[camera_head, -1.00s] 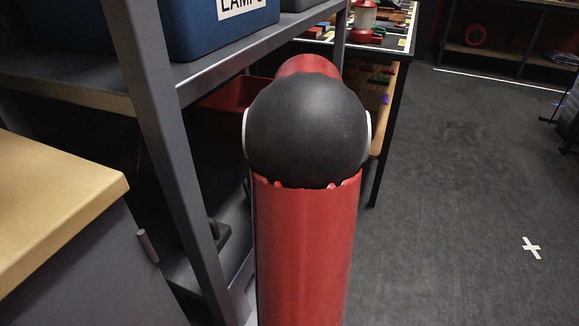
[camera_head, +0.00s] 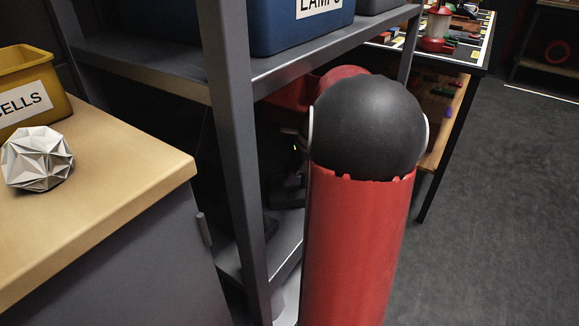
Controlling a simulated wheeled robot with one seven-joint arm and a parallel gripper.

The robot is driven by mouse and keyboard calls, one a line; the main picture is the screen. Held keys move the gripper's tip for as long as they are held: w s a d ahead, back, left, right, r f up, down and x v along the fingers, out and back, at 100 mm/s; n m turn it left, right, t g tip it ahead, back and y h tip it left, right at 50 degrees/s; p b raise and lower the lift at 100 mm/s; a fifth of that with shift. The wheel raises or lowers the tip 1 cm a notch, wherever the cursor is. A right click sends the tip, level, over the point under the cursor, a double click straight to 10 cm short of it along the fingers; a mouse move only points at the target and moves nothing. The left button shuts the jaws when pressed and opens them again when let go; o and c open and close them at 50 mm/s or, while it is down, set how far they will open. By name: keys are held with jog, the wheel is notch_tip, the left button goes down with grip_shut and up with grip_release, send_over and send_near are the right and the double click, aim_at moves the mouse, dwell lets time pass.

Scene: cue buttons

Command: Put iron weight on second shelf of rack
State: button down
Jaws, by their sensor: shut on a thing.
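The rack (camera_head: 235,130) stands in front of me, with dark grey posts and shelves. One shelf (camera_head: 170,72) is at about mid-picture height, and a lower shelf (camera_head: 285,245) shows behind the near post. My gripper (camera_head: 288,185) seems to be the dark shape with a small yellow light in the shadow between that post and my red arm. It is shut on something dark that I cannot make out. I cannot pick out the iron weight clearly; my arm, the post and shadow hide much of that area.
A blue bin (camera_head: 300,28) stands on the rack's upper visible shelf. A wooden-topped cabinet (camera_head: 110,210) at left bears a yellow bin (camera_head: 30,75) and a white faceted ball (camera_head: 37,158). A table (camera_head: 470,65) with small items is behind. Floor at right (camera_head: 500,220) is clear.

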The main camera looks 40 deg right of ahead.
dwell(0.3)
jog(key=c, duration=1.8)
grip_release()
jog(key=shift+f, duration=0.2)
jog(key=o, duration=0.4)
jog(key=v, duration=0.4)
jog(key=shift+s+d+r, duration=0.1)
jog(key=shift+r, duration=0.3)
jog(key=s+d, duration=0.7)
jog(key=s, duration=0.2)
jog(key=shift+s+d+r, duration=0.2)
jog(key=shift+s+d, duration=0.1)
